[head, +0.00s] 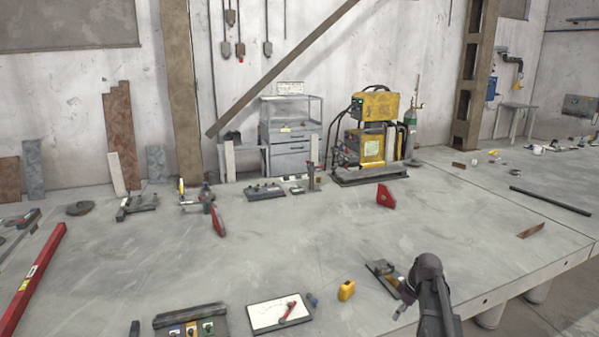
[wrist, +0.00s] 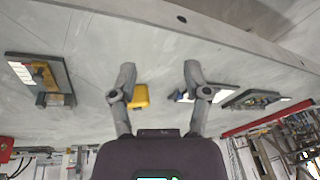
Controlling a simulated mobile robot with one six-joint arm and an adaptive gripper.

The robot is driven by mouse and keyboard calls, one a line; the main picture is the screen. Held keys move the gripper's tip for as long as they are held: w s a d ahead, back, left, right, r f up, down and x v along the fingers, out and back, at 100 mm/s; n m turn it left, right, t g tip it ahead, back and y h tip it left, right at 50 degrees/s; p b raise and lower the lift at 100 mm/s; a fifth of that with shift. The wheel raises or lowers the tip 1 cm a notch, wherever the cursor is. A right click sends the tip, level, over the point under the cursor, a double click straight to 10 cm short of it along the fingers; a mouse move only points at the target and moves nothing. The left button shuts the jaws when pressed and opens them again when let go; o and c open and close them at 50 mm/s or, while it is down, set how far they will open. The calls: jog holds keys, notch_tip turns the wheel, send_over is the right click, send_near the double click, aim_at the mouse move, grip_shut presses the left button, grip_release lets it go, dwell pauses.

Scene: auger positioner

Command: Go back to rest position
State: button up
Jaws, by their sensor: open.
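My gripper (wrist: 158,75) shows in the wrist view with its two grey fingers spread wide apart and nothing between the tips. In the head view my dark arm (head: 430,290) reaches in from the bottom right. The gripper's fingers are hard to make out there. A small yellow block (head: 346,290) lies on the table left of the arm. In the wrist view the yellow block (wrist: 140,96) appears beyond the fingers, apart from them.
A dark plate fixture (head: 384,275) lies close beside my arm. A white board with a red piece (head: 278,313) and a dark tray (head: 190,322) lie at the front. A red beam (head: 32,280) is at left, a red triangle (head: 386,197) further back. The table's middle is largely clear.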

jog(key=s+a+f+m+h, duration=0.1)
jog(key=s+a+m+h, duration=0.1)
jog(key=s+a+m, duration=0.6)
jog(key=s+a, duration=0.5)
jog(key=s, duration=0.3)
jog(key=shift+s+a+f+m+g+h+b, duration=0.2)
jog(key=shift+s+a+m+g+h+b, duration=0.15)
jog(key=shift+a+m+g+h, duration=0.05)
